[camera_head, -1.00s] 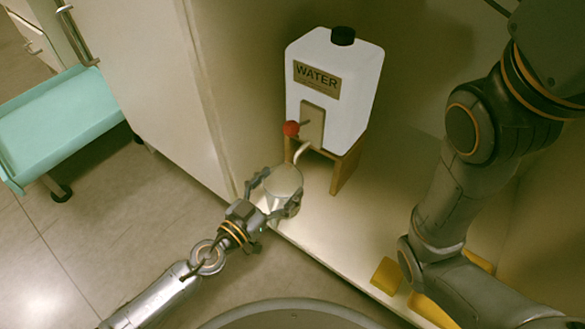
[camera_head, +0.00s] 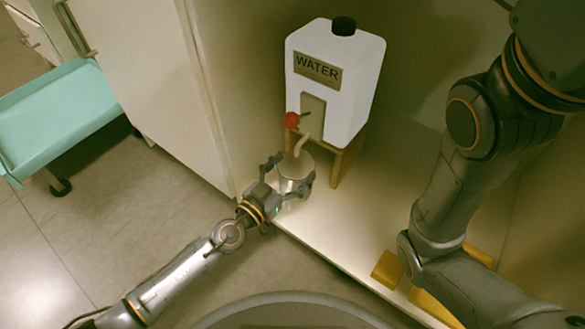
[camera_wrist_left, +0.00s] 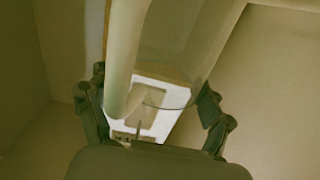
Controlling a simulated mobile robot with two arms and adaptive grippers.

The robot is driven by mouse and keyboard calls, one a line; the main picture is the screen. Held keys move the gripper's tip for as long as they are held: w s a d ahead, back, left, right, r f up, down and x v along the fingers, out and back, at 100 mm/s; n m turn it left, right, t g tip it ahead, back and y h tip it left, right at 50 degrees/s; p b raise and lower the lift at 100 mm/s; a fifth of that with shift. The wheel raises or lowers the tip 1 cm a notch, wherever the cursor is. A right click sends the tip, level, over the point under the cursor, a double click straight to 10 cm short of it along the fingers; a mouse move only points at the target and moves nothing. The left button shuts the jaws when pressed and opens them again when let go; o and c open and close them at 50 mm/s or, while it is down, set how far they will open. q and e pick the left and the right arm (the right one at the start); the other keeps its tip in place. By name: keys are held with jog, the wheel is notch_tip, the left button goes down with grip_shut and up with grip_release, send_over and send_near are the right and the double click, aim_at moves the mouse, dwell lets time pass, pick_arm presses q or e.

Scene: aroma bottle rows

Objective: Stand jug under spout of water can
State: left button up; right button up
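The white water can (camera_head: 338,85) stands on a wooden stand (camera_head: 346,163) and has a black cap, a red tap knob (camera_head: 291,119) and a pale, bent spout (camera_head: 303,145). The clear jug (camera_head: 296,171) is upright below the spout, whose tip overlaps the jug's rim in the head view. My left gripper (camera_head: 289,172) is closed around the jug's sides. Its fingers (camera_wrist_left: 153,108) flank the clear glass in the left wrist view. The jug's base is partly hidden, so I cannot tell whether it touches the shelf. My right gripper is out of view.
The pale shelf (camera_head: 345,235) is clear in front of the stand. Yellow blocks (camera_head: 386,270) lie at the lower right, partly behind my right arm. A cabinet wall rises left of the can. A teal cart (camera_head: 50,120) stands on the floor at left.

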pick_arm(q)
jog(key=shift+o, duration=1.4)
jog(key=shift+r, duration=0.15)
jog(key=shift+s+a, duration=0.15)
jog(key=shift+s, duration=0.1)
jog(key=b+v, duration=0.3)
jog(key=v, duration=0.8)
jog(key=shift+s, duration=0.2)
jog(key=shift+a, duration=0.1)
